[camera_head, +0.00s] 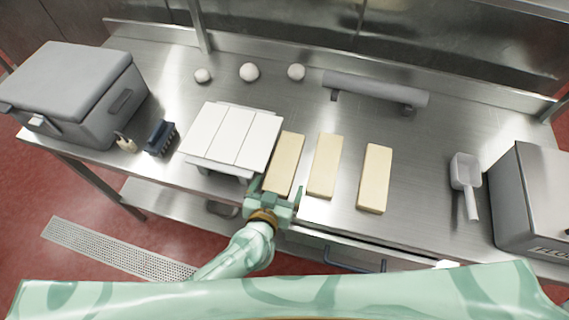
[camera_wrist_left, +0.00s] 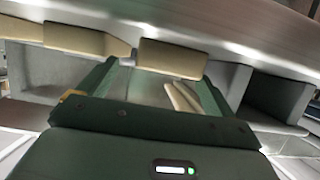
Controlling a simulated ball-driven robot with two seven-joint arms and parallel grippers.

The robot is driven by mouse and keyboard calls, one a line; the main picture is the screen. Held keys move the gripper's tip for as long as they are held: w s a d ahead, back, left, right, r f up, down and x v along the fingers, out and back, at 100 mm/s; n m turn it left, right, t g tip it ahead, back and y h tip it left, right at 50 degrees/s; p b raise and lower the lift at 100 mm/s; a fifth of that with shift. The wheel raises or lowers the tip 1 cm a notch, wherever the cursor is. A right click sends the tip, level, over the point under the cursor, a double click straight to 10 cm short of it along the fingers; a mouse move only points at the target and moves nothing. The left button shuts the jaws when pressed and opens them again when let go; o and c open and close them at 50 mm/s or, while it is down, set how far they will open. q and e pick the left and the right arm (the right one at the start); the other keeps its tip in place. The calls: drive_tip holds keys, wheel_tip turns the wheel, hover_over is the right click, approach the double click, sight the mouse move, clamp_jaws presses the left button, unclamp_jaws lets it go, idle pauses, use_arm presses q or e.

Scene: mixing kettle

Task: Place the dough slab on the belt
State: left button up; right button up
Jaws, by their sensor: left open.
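Three pale beige dough slabs lie side by side on the steel table: a left one (camera_head: 286,160), a middle one (camera_head: 325,165) and a right one (camera_head: 375,178). The white slatted belt (camera_head: 232,137) stands raised just left of them. My left gripper (camera_head: 278,189) is open at the near end of the left slab, its fingers on either side of that end. In the left wrist view, a slab (camera_wrist_left: 172,57) shows between and beyond the fingertips (camera_wrist_left: 165,62), with a second slab (camera_wrist_left: 72,36) to its left. Whether the fingers touch it I cannot tell. My right gripper is out of view.
A grey lidded box (camera_head: 75,95), a dark blue brush (camera_head: 160,138) and a small pale item (camera_head: 126,143) are at left. Several white dough balls (camera_head: 249,72) and a grey bar (camera_head: 375,88) lie behind. A scoop (camera_head: 466,180) and a metal box (camera_head: 530,195) are at right.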

sight(282, 171)
use_arm(q)
drive_tip(key=x, duration=0.1)
drive_tip(key=b+x, duration=0.2)
drive_tip(key=x, duration=0.1)
drive_tip(key=shift+w+a+f, duration=0.15)
drive_tip(key=shift+a+f, duration=0.1)
drive_tip(key=shift+a, duration=0.1)
drive_tip(key=shift+w+d+f, duration=0.1)
drive_tip(key=shift+w+d, duration=0.05)
drive_tip(key=shift+w, duration=0.3)
drive_tip(key=shift+s, duration=0.1)
drive_tip(key=shift+c, duration=0.3)
drive_tip(key=c, duration=1.5)
drive_tip(key=shift+r, duration=0.2)
